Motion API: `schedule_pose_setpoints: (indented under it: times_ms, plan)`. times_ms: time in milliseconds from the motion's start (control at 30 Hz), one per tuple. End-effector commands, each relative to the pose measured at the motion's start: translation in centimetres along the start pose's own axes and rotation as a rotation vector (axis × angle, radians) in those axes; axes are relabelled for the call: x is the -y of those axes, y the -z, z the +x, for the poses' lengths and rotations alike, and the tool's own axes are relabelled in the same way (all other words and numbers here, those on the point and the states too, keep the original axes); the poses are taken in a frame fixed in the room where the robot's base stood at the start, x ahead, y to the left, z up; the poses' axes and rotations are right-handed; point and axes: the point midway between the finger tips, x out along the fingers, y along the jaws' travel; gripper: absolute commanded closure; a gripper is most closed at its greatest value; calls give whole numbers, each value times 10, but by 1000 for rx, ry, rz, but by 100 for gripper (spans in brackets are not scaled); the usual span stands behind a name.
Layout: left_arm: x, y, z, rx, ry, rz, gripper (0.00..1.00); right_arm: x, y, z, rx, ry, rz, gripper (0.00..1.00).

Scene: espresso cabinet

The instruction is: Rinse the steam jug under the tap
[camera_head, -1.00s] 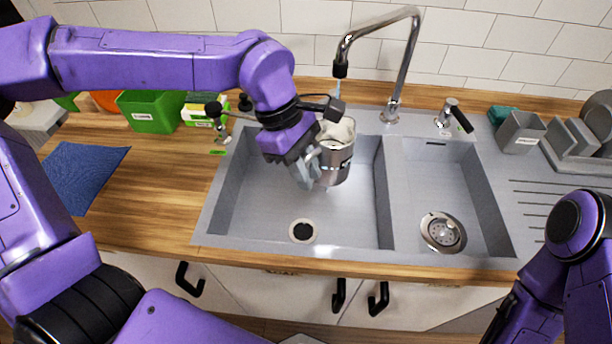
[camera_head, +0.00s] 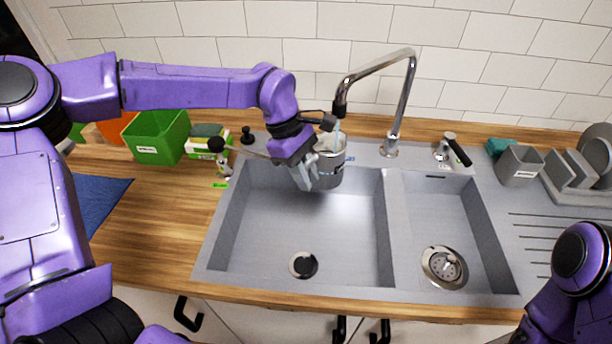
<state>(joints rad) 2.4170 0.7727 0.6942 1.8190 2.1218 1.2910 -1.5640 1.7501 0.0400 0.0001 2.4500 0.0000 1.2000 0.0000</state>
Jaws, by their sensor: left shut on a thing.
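The steel steam jug (camera_head: 331,163) is held upright over the back of the large left sink basin (camera_head: 300,225). My left gripper (camera_head: 318,172) is shut on the jug from its left side and hides part of it. The chrome tap (camera_head: 408,85) arches over from behind, with its black nozzle (camera_head: 340,109) just above the jug. A thin bluish stream of water runs from the nozzle down to the jug's mouth. My right arm shows at the lower right, but its gripper is out of the picture.
The tap lever (camera_head: 458,150) stands right of the spout. A smaller basin with a strainer (camera_head: 443,267) lies to the right. A green box (camera_head: 160,137) and sponge pack (camera_head: 205,146) stand left. A grey holder (camera_head: 519,166) and dish rack (camera_head: 578,168) stand right.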

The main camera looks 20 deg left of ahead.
Motion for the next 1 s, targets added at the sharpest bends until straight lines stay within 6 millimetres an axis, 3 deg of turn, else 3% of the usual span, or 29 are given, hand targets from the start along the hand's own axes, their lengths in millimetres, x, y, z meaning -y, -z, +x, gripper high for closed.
schedule_pose_setpoints:
  times_ms: [1000]
  plan:
    - [-9,-8,4,0,-1,1,100,0,1,-3,0,0,0,51]
